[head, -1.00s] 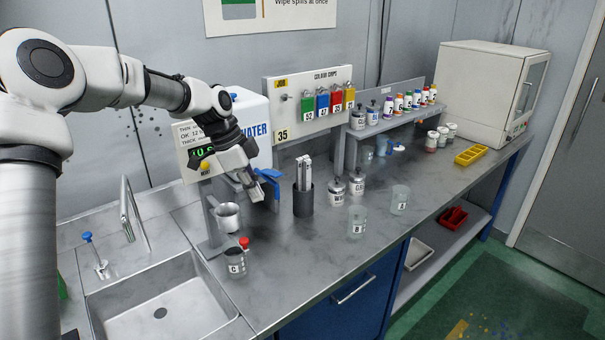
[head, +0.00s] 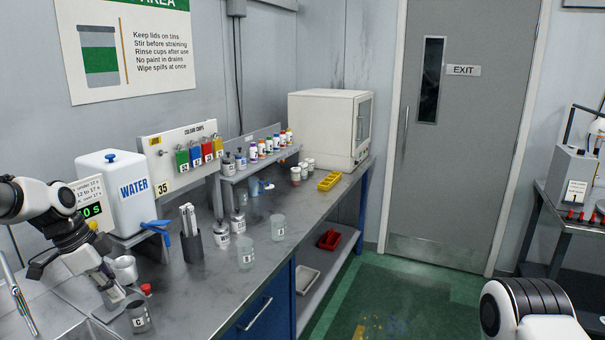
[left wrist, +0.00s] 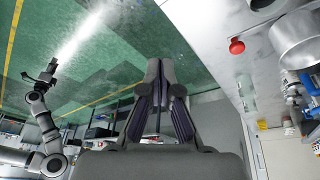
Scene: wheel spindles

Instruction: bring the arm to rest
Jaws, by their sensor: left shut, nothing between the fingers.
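My left gripper (head: 110,288) is shut and empty in the head view, above the bench by the sink. It is close to the grey metal cup (head: 124,269) on its stand and to the clear cup marked C (head: 139,316). In the left wrist view its dark fingers (left wrist: 160,85) come together with nothing between them. A white arm link of mine (head: 530,318) shows at the lower right of the head view. In the left wrist view an arm that looks like my right one ends in a small dark gripper (left wrist: 45,74), too small to read.
A white water container (head: 120,195), a holder with metal strips (head: 192,248) and clear cups A (head: 278,228) and B (head: 246,254) stand along the bench. A red knob (head: 146,289) is near cup C. Green floor (head: 400,300) lies open to the right.

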